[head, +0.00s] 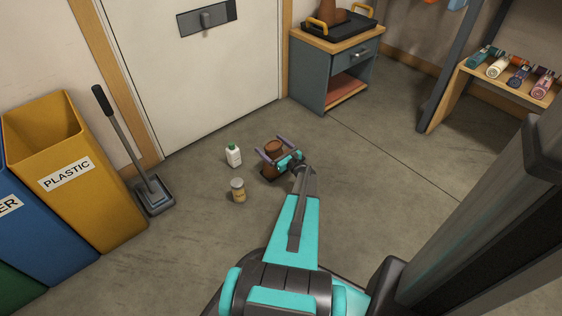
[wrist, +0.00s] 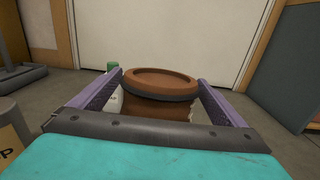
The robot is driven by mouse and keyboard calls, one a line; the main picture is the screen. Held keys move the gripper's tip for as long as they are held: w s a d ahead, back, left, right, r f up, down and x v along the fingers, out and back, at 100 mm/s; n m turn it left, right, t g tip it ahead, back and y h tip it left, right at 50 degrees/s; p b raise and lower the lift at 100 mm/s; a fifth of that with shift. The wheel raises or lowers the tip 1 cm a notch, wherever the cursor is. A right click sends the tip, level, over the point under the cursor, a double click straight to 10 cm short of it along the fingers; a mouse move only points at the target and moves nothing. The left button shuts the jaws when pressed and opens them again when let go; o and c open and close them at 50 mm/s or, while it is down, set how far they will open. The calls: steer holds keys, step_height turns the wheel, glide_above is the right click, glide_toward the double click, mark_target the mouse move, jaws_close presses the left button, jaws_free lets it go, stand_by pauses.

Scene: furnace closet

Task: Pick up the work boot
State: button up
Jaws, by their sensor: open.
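The brown work boot (head: 272,172) stands on the grey floor in front of the door. In the wrist view its round top (wrist: 163,84) shows between the fingers. My gripper (head: 277,150) is open, with one purple finger on each side of the boot's upper part. In the wrist view my gripper (wrist: 158,85) has a finger left and right of the boot; I cannot tell whether either touches it. The boot's lower part is largely hidden by my gripper.
A white bottle with a green cap (head: 234,156) stands close left of the boot, and a tan jar (head: 238,190) stands nearer. A yellow bin (head: 70,170) and a dustpan (head: 153,195) are at the left. A grey cabinet (head: 312,80) stands behind; floor at right is clear.

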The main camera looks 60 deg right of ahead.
steer(key=shift+x, duration=0.8)
steer(key=shift+c, duration=0.2)
steer(key=c, duration=2.1)
steer(key=shift+o, duration=0.2)
steer(key=shift+r, duration=0.15)
steer(key=s+r+p, duration=0.2)
steer(key=s+p, duration=0.1)
steer(key=s, duration=0.5)
steer(key=s+r+p, duration=0.2)
steer(key=s+p, duration=0.1)
steer(key=s, duration=0.5)
steer(key=shift+d+r, duration=0.35)
steer(key=shift+r, duration=0.05)
